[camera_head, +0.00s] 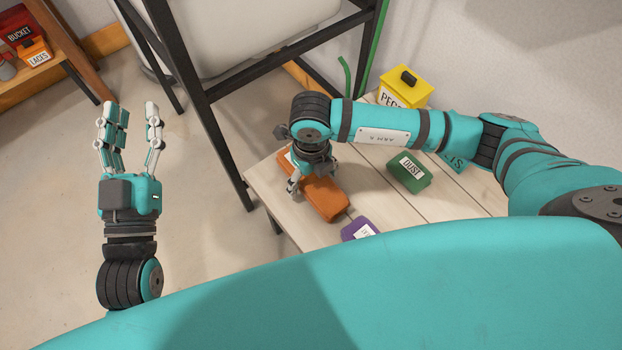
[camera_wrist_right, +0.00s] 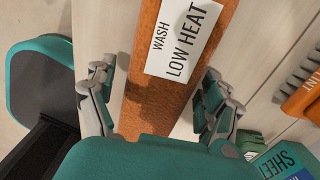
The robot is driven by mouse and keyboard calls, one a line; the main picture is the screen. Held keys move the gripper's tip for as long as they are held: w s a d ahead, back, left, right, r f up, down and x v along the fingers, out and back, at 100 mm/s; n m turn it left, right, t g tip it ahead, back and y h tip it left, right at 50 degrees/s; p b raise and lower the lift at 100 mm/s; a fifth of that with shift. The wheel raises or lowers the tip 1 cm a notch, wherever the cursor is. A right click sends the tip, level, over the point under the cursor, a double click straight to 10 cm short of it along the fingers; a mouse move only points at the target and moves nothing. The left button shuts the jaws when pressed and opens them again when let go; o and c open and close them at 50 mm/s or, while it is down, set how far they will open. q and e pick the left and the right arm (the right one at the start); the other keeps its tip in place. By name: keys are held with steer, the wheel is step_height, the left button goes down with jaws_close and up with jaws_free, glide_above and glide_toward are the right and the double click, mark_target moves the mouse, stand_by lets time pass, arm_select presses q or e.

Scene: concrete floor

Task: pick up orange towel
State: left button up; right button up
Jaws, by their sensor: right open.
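The orange towel (camera_head: 325,199) lies on the light wooden table, near its left edge in the head view. In the right wrist view the towel (camera_wrist_right: 152,105) runs up the middle, with a white label reading "WASH LOW HEAT". My right gripper (camera_head: 300,182) is over the towel from above and hides part of it. In the right wrist view my right gripper (camera_wrist_right: 158,88) is open, with one finger on each side of the towel. My left gripper (camera_head: 128,112) is open and empty, raised over the floor at the left, away from the table.
On the table (camera_head: 362,183) stand a green box labelled "DUST" (camera_head: 409,176), a yellow box (camera_head: 404,88) and a purple item (camera_head: 358,229). A black metal frame (camera_head: 225,140) stands at the table's far left. A shelf with small boxes (camera_head: 36,53) is at upper left.

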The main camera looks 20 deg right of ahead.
steer(key=c, duration=1.4)
steer(key=shift+o, duration=0.2)
